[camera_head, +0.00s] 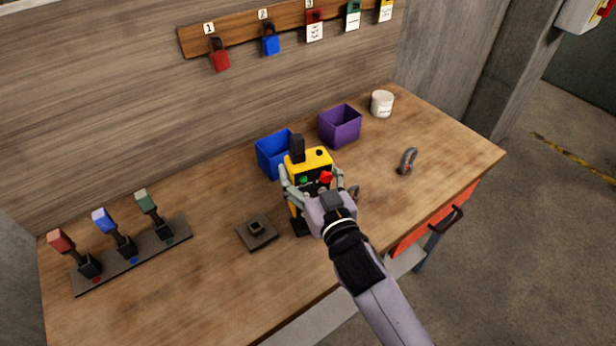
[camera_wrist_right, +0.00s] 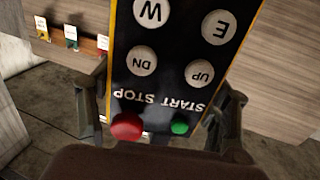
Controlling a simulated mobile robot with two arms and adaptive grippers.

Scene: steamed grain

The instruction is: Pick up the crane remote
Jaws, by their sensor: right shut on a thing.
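The crane remote (camera_head: 316,160) is yellow with a black front, a red knob and a green button. It stands upright in the head view, over the middle of the workbench. My right gripper (camera_head: 312,188) is shut on it, with a finger on each side. In the right wrist view the remote (camera_wrist_right: 170,85) fills the middle, with white buttons and START STOP lettering, upside down. The fingers of my right gripper (camera_wrist_right: 160,125) flank it there. A small dark square base (camera_head: 257,234) lies on the bench left of the remote. My left gripper is not in view.
Blue (camera_head: 268,158) and purple (camera_head: 341,126) bins and a white cup (camera_head: 382,103) stand behind the remote. A shackle (camera_head: 406,161) lies to the right. A rack with three levers (camera_head: 135,258) is at the left. The front left of the bench is clear.

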